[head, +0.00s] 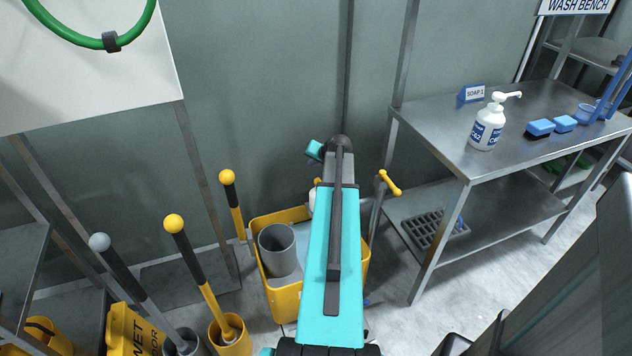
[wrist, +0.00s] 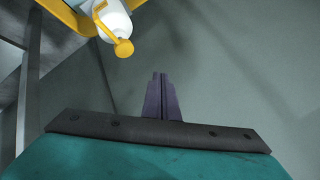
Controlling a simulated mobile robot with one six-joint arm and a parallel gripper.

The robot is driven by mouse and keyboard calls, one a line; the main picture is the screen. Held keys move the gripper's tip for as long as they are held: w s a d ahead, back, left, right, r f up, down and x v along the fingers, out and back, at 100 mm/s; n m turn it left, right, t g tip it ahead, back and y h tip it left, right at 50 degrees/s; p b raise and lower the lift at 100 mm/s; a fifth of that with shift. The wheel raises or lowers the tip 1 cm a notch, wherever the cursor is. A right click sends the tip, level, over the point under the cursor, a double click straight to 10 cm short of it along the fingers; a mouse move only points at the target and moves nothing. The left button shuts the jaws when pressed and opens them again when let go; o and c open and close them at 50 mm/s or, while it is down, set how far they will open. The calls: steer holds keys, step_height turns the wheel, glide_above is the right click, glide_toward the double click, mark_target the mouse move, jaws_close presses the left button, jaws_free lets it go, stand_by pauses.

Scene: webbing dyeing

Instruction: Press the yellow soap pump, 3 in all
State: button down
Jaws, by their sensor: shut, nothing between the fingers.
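In the wrist view a white rounded body with a yellow knob-ended part, which looks like the yellow soap pump (wrist: 124,47), is at the top, left of my fingers. In the head view a sliver of white (head: 312,201) with a little yellow above it shows beside my arm at the yellow bucket; my arm hides most of it, and I cannot tell its full shape. My gripper (wrist: 160,76) is shut and empty, its dark fingers apart from the pump. In the head view my arm mostly hides the gripper.
A steel bench (head: 440,128) at right holds a white pump bottle (head: 488,124), a SOAP 1 sign (head: 474,94) and blue sponges (head: 540,127). Yellow-topped mop handles (head: 185,250) stand left of the yellow bucket (head: 284,304). A grey wall (head: 270,90) is behind.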

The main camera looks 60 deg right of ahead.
steer(key=shift+m+h, duration=0.3)
steer(key=shift+h, duration=0.1)
steer(key=d+r, duration=0.1)
steer(key=s+d+r, duration=0.1)
steer(key=d, duration=0.1)
steer(key=shift+s+d+r, duration=0.1)
steer(key=shift+s+d, duration=0.05)
steer(key=b, duration=0.5)
glide_toward(318, 179)
steer(key=shift+w+d+f, duration=0.4)
steer(key=shift+w+d, duration=0.1)
steer(key=shift+w, duration=0.25)
steer(key=shift+w+d+f, duration=0.4)
steer(key=shift+w+d, duration=0.05)
steer(key=shift+w, duration=0.3)
steer(key=shift+w+d+f, duration=0.4)
steer(key=shift+w+d, duration=0.1)
steer(key=shift+w, duration=0.25)
steer(key=shift+f, duration=0.2)
steer(key=shift+f+b, duration=0.25)
steer(key=shift+b, duration=0.1)
steer(key=shift+f+b, duration=0.6)
steer(key=shift+f, duration=0.3)
stand_by(1.7)
steer(key=shift+r, duration=0.15)
steer(key=shift+r+p, duration=0.7)
steer(key=shift+r, duration=0.45)
